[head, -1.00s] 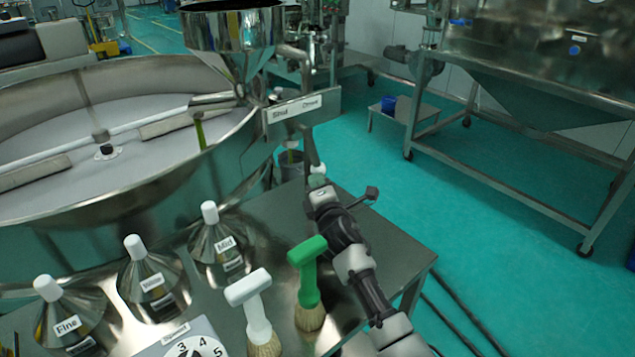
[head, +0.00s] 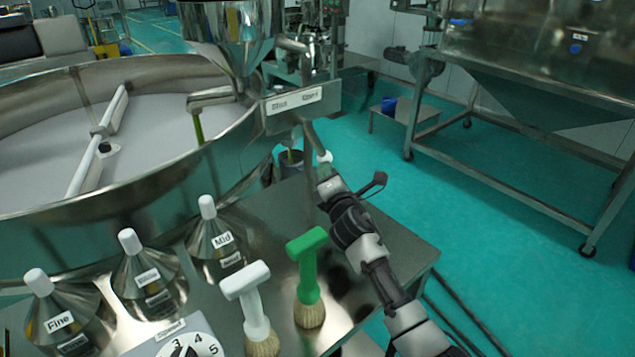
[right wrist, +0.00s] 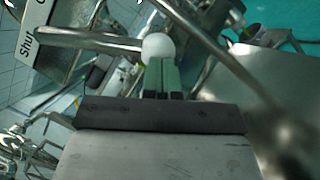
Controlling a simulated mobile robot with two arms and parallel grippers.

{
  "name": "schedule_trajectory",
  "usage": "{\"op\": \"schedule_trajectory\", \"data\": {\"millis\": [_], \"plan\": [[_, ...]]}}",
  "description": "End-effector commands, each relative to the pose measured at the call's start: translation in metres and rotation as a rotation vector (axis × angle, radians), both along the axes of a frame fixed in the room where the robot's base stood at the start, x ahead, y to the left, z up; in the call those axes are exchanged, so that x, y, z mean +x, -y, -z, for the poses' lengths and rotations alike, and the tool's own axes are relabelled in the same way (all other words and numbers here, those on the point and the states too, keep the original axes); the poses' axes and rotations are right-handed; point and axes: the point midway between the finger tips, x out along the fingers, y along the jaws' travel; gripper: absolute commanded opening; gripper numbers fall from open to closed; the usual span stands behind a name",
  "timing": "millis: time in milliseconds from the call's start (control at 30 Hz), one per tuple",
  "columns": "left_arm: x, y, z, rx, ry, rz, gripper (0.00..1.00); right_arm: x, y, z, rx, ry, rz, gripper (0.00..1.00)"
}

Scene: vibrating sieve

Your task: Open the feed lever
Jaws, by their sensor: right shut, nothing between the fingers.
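The feed lever (head: 314,138) is a thin metal rod with a white ball knob. It hangs, tilted down to the right, from below a plate (head: 293,103) marked with two words, one at each end. In the right wrist view the ball knob (right wrist: 158,47) is right at the tips of my right gripper (right wrist: 160,66), whose greenish fingers are together with nothing between them. Whether the tips touch the knob is unclear. In the head view my right gripper (head: 324,172) is just below the knob. My left gripper is out of view.
A steel funnel hopper (head: 232,35) stands above the round sieve (head: 200,165) at left. The steel table (head: 375,240) below holds a green-handled brush (head: 307,270), a white-handled brush (head: 250,300) and labelled cones (head: 215,235). Open floor lies to the right.

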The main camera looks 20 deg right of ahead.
Motion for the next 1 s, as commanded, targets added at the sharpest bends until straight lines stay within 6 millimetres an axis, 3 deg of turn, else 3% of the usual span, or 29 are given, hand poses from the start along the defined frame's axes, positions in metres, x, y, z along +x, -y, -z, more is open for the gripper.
{"op": "schedule_trajectory", "data": {"millis": [100,400,1000], "plan": [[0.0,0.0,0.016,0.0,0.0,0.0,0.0,0.004,0.01,0.001,-0.077,0.029,0.002,0.0],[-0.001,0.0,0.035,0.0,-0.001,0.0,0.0,0.01,0.028,-0.011,-0.236,0.087,0.0,0.0],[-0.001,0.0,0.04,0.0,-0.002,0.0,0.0,0.013,0.035,-0.018,-0.3,0.111,0.0,0.0]]}}
